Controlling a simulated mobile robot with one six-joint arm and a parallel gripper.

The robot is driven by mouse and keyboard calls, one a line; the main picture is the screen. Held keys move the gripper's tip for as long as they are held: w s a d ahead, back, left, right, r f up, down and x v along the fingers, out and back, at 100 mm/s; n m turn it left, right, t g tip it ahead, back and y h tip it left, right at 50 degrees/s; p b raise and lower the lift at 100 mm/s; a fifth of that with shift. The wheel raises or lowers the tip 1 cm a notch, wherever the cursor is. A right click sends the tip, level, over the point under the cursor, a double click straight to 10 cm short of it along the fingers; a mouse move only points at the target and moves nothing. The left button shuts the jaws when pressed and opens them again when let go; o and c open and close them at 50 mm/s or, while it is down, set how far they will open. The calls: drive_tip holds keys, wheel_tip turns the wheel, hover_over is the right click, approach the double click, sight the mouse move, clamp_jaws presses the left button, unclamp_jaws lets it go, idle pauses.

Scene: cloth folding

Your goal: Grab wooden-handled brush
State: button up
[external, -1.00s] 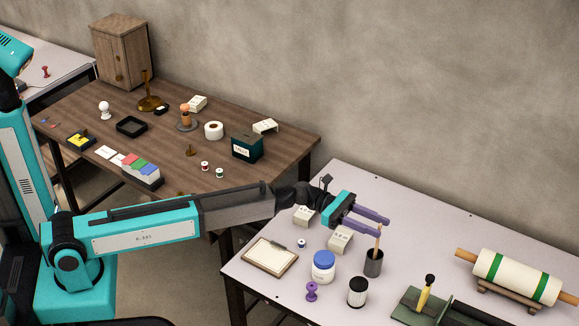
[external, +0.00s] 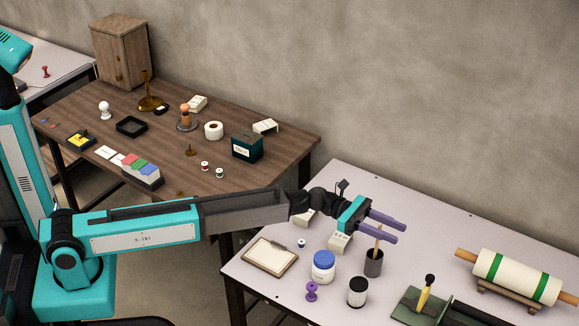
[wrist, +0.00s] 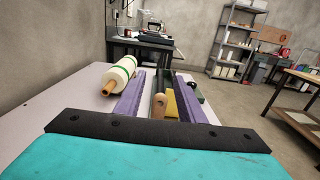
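The wooden-handled brush (external: 378,241) stands in a dark grey cup (external: 373,264) on the pale table, its handle up and leaning slightly. Its lower end is hidden in the cup. My gripper (external: 401,231) is open, with its two purple fingers reaching right at the height of the handle top. In the wrist view the light wooden handle (wrist: 159,101) shows between the spread fingers of my gripper (wrist: 162,78), with a gap to the right finger. I cannot tell whether the handle touches a finger.
A striped roll (external: 516,277) lies on a stand at right.

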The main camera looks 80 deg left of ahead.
drive_tip(key=shift+w+d, duration=0.1)
idle(0.5)
clamp_jaws()
